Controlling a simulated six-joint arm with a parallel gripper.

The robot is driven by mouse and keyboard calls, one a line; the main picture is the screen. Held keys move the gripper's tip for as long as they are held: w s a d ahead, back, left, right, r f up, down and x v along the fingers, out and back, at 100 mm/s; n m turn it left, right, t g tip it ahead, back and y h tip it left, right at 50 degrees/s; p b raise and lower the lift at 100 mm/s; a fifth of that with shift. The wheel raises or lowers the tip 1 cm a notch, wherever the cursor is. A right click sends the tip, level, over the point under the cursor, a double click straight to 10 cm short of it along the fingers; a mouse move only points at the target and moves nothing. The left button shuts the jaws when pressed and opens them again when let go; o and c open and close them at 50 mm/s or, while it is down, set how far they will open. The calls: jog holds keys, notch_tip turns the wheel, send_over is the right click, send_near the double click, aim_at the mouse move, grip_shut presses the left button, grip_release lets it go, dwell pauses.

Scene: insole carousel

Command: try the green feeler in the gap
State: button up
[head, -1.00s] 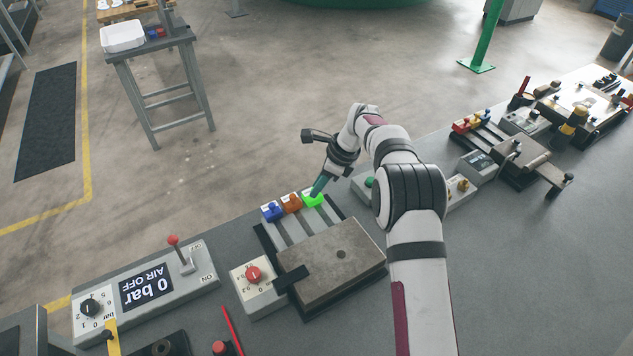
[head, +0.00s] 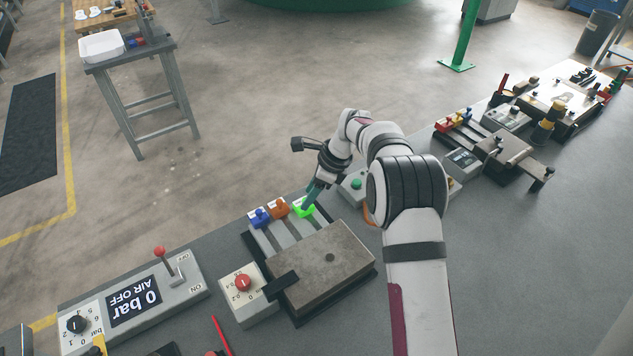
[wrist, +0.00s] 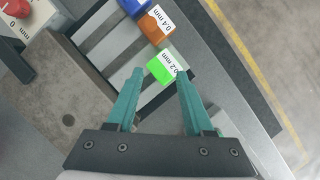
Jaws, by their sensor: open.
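The green feeler (head: 303,207), labelled 0.2 mm, sits at the right end of a row at the back of the fixture. It also shows in the wrist view (wrist: 159,69). My gripper (head: 311,196) is over it, pointing down. In the wrist view the teal fingers (wrist: 160,75) are apart, with the green block between their tips in the picture. Whether they touch it I cannot tell. The orange feeler (head: 279,207), 0.4 mm, and the blue feeler (head: 259,217) stand beside it. Pale strips run from the row to a flat brown-grey block (head: 322,266). The gap itself is not clearly visible.
A box with a red knob (head: 242,283) and a black clamp bar (head: 281,286) flank the block. An air panel (head: 135,301) reading 0 bar, AIR OFF, lies left. A box with a green button (head: 355,184) stands close right of my gripper.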

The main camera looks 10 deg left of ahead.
jog(key=v, duration=1.5)
jog(key=shift+d, duration=0.15)
jog(key=s+d+r+n+h, duration=0.1)
jog(key=s+d+r+n, duration=0.15)
jog(key=s, duration=0.45)
jog(key=s+d+r+n, duration=0.1)
jog(key=s+d+n, duration=0.1)
jog(key=s+d, duration=0.35)
jog(key=s+d+r+n+h, duration=0.1)
jog(key=s+r+n, duration=0.15)
jog(key=s, duration=0.55)
jog(key=s+d+f+n, duration=0.2)
jog(key=s+f, duration=0.1)
jog(key=s, duration=0.5)
jog(key=s+d+f+n, duration=0.2)
jog(key=s+f+n, duration=0.1)
jog(key=s, duration=0.5)
jog(key=shift+s+f+h, duration=0.3)
jog(key=shift+s+f, duration=0.05)
jog(key=shift+d, duration=0.15)
